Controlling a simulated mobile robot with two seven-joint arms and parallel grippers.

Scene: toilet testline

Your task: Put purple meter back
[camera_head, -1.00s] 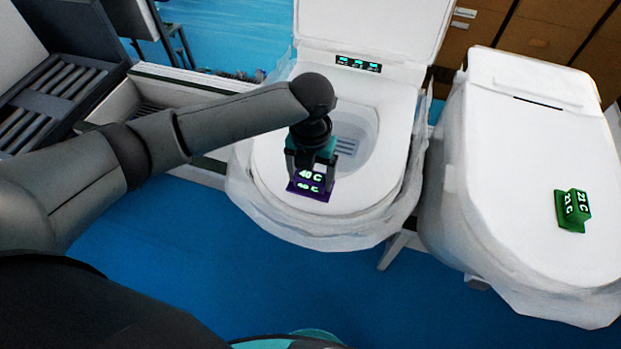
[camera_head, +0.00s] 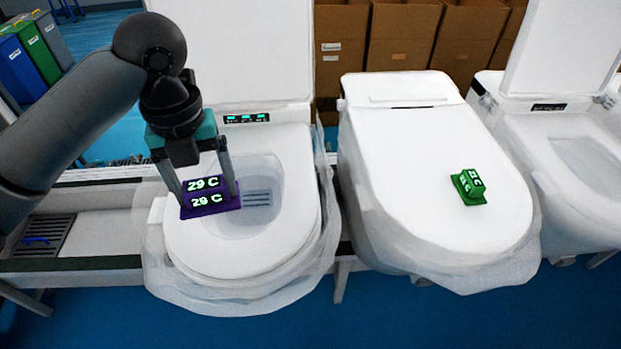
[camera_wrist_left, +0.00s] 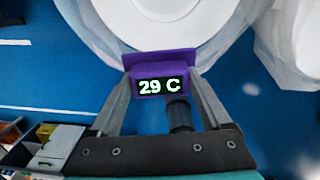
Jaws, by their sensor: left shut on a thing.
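The purple meter (camera_head: 211,199) shows "29 C" on its display in the head view. My left gripper (camera_head: 207,188) is shut on it, with one finger on each side. The meter appears held above the open toilet (camera_head: 240,262), over the left part of its seat. In the left wrist view the purple meter (camera_wrist_left: 160,77) sits between the fingertips of my left gripper (camera_wrist_left: 161,88), with the white toilet rim behind it. My right gripper is not in view.
A green meter (camera_head: 468,187) sits on the closed lid of the middle toilet (camera_head: 418,110). Another open toilet (camera_head: 575,150) stands at the right. Cardboard boxes (camera_head: 400,45) line the back. A dark grate (camera_head: 40,240) lies at the left.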

